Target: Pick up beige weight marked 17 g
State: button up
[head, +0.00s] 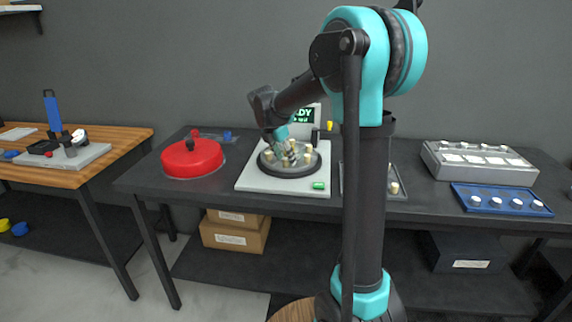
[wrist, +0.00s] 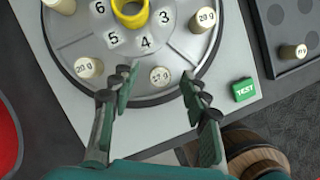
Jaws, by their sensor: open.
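The beige weight (wrist: 160,76), whose small label appears to read 17 g, stands on the round grey plate (wrist: 68,28) near its front rim in the wrist view. My gripper (wrist: 159,86) is open, with one finger left and one right of this weight in the picture. Neither finger visibly touches it, and the height gap is hard to judge. In the head view my gripper (head: 284,152) is over the plate among several beige weights and partly hides them; I cannot single out the 17 g weight there.
Weights marked 20 g stand to the left (wrist: 89,67) and upper right (wrist: 204,20). A yellow ring (wrist: 130,12) is at the plate's middle. A green TEST button (wrist: 244,90) is at the base's corner. A dark tray (wrist: 288,25) lies right; a red dome (head: 192,158) stands left.

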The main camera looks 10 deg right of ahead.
jog(key=shift+f, duration=0.15)
jog(key=c, duration=0.9)
